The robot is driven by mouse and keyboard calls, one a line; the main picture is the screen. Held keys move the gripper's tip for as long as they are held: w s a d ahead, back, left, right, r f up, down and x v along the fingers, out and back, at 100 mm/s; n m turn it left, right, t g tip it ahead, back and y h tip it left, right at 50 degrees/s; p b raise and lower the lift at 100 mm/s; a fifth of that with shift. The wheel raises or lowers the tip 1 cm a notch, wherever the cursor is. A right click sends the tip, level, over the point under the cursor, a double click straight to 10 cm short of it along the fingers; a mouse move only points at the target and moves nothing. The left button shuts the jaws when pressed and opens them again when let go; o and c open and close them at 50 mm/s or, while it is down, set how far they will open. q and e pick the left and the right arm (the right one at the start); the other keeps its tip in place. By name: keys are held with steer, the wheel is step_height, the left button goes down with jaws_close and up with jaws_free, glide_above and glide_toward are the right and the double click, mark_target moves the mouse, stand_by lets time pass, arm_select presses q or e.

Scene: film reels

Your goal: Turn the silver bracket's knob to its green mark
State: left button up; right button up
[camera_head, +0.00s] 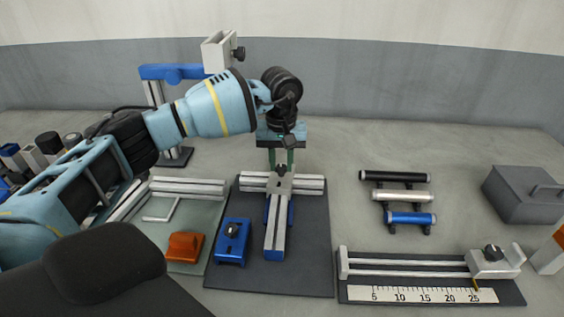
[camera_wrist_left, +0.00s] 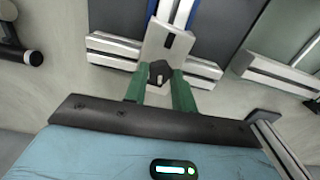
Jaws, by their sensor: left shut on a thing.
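The silver bracket (camera_head: 279,187) sits where the silver bars of a T-shaped frame meet on the dark mat. It also shows in the left wrist view (camera_wrist_left: 168,44), with a dark slot in its top. Its black knob (camera_wrist_left: 160,71) faces my left gripper (camera_wrist_left: 160,88). The green fingers are shut on the knob, one on each side. In the head view, my left gripper (camera_head: 281,163) reaches down behind the bracket and partly hides the knob. A pale line shows on the knob's face. I cannot make out a green mark. My right gripper is not in view.
A blue block with a black knob (camera_head: 232,240) and an orange block (camera_head: 185,247) lie to the left. A ruler slide (camera_head: 430,291), a rack of cylinders (camera_head: 397,195) and a grey box (camera_head: 526,195) stand right. A blue-armed stand (camera_head: 175,72) rises behind my left arm.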

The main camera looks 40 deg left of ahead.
mark_target(281, 167)
arm_select(q)
steer(key=shift+m, duration=0.7)
steer(key=shift+m+b, duration=0.3)
steer(key=shift+m, duration=0.5)
steer(key=o, duration=1)
step_height(281, 167, up, 8)
steer(key=shift+f, duration=0.1)
stand_by(0.4)
